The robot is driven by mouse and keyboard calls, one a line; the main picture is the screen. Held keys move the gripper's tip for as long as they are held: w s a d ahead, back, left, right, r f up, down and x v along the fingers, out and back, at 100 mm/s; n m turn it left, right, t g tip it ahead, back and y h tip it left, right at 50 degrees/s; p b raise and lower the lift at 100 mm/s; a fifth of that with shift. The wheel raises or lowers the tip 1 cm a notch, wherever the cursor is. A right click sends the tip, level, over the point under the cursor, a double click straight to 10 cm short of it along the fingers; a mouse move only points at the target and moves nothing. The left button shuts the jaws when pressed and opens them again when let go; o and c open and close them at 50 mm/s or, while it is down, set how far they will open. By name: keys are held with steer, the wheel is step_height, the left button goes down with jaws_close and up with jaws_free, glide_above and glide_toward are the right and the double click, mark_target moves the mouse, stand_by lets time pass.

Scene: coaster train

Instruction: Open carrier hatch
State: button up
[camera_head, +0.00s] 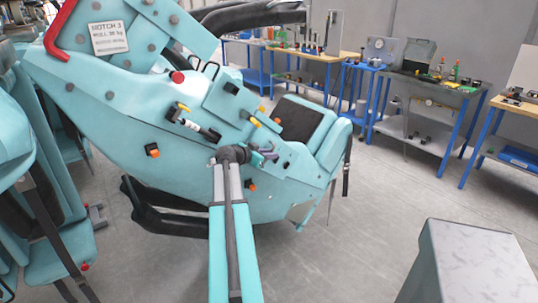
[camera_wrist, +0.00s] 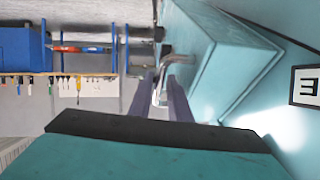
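The carrier (camera_head: 120,110) is a large teal body on the left and middle of the head view. A raised teal box-like panel (camera_head: 232,97), which may be the hatch, stands on its upper side. It seems to be the teal block in the wrist view (camera_wrist: 225,65). A bent metal handle (camera_wrist: 178,59) sticks out from that block's left side. My gripper (camera_head: 266,155) is close to the carrier's side, with purple fingers. In the wrist view my gripper (camera_wrist: 163,88) has its fingertips at the handle, which passes between them. Whether they clamp it is unclear.
Small orange and yellow knobs (camera_head: 152,151) stick out around my gripper. A dark pad (camera_head: 300,118) lies to the right. Workbenches with blue legs (camera_head: 420,125) stand along the back wall. A grey block (camera_head: 470,265) is at the lower right. The floor between is clear.

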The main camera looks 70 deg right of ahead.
jaws_close()
steer(key=shift+a+f, duration=0.1)
